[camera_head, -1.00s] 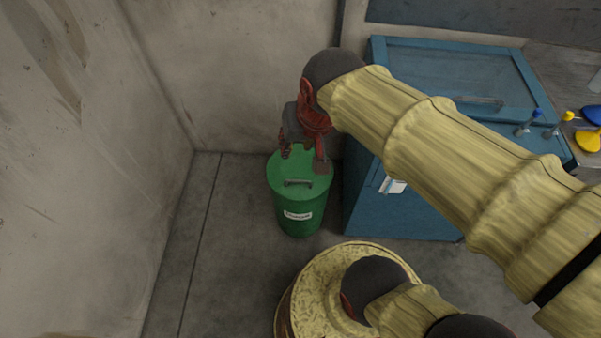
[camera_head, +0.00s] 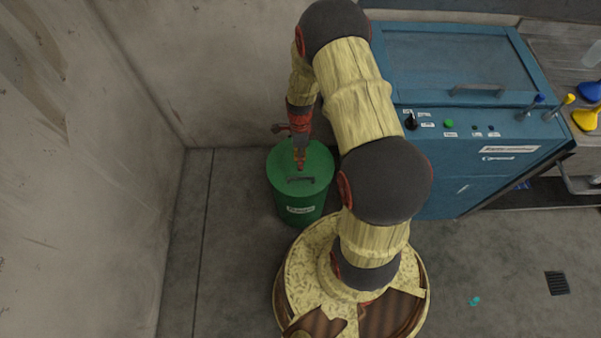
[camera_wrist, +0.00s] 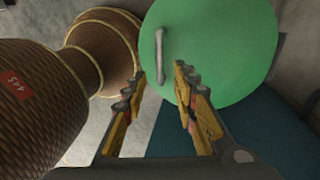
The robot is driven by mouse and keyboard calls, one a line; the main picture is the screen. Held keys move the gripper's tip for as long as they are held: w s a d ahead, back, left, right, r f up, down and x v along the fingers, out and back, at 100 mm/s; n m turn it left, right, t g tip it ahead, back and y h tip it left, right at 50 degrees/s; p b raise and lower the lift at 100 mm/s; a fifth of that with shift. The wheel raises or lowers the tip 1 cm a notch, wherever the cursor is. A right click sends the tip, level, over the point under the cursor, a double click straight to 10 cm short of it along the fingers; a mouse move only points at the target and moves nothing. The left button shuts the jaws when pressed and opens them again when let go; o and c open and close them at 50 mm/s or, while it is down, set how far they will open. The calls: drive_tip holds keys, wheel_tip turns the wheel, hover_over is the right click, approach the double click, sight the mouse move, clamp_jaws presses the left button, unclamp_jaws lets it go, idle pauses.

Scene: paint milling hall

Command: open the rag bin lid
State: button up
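The rag bin (camera_head: 298,207) is a green drum with a white label, standing on the floor by the wall. Its green lid (camera_head: 318,165) lies flat and closed on top. A grey bar handle (camera_head: 301,180) crosses the lid. My gripper (camera_head: 300,165) points down over the lid, just behind the handle in the head view. In the wrist view my gripper (camera_wrist: 160,72) is open, its two fingers apart. The handle (camera_wrist: 160,55) shows between and beyond the fingertips, against the green lid (camera_wrist: 225,50). I cannot tell whether a finger touches the lid.
A blue machine cabinet (camera_head: 455,65) with knobs and a handle stands right of the bin. A bench (camera_head: 560,60) with blue and yellow items is at the far right. Bare walls stand behind and left. The floor (camera_head: 215,260) left of the bin is clear.

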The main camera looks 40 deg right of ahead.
drive_tip(key=b, duration=0.3)
hover_over(301, 174)
drive_tip(key=s+a, duration=0.2)
drive_tip(key=f, duration=0.8)
drive_tip(key=shift+s, duration=0.2)
drive_tip(key=c, duration=0.3)
drive_tip(key=c, duration=0.4)
drive_tip(key=shift+r, duration=0.1)
clamp_jaws()
